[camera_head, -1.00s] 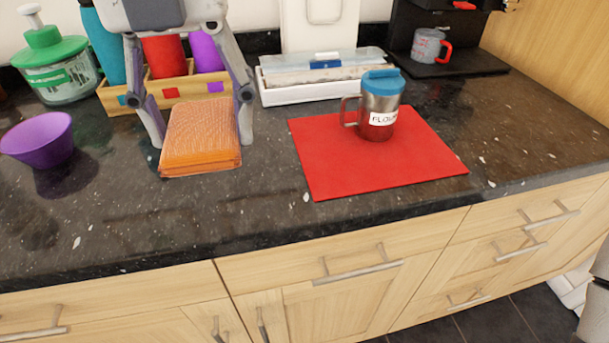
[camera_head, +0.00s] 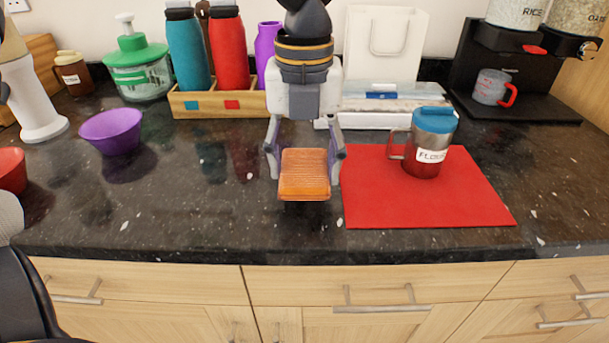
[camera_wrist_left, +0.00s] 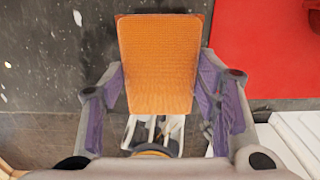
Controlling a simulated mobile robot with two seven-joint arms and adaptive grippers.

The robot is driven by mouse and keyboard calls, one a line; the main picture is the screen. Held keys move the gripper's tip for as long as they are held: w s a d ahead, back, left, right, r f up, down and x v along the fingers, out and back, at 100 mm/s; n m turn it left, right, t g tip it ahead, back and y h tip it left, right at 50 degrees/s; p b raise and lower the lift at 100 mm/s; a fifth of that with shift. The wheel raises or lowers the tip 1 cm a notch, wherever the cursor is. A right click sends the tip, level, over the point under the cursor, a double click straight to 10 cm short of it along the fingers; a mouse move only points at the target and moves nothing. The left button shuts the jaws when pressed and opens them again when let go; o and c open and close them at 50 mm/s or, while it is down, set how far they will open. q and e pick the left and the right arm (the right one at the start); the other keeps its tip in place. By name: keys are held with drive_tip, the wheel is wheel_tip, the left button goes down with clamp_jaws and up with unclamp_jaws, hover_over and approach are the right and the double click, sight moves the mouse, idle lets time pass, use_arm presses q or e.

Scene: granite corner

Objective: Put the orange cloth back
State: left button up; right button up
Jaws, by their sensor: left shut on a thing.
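My left gripper (camera_head: 305,158) is shut on the orange cloth (camera_head: 304,178), a folded, ribbed block between its two fingers. The cloth is in front of the bottle rack and just left of the red mat (camera_head: 425,205), with a narrow gap in the head view. Whether it touches the counter I cannot tell. In the left wrist view the cloth (camera_wrist_left: 158,65) sits between the purple-padded fingers (camera_wrist_left: 160,95), with the red mat (camera_wrist_left: 262,50) at the upper right. My right gripper is not in view.
A steel mug (camera_head: 430,145) with a blue lid stands on the mat. A wooden rack (camera_head: 205,104) with bottles and a white tray (camera_head: 395,120) are behind. A purple bowl (camera_head: 111,132) stands left. Dark counter (camera_head: 200,200) is clear between bowl and cloth.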

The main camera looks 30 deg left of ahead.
sight(305, 166)
use_arm(q)
drive_tip(key=shift+f, duration=1.55)
drive_tip(key=shift+f, duration=0.15)
drive_tip(key=o, duration=1.1)
wheel_tip(305, 166, up, 12)
drive_tip(key=shift+r, duration=0.2)
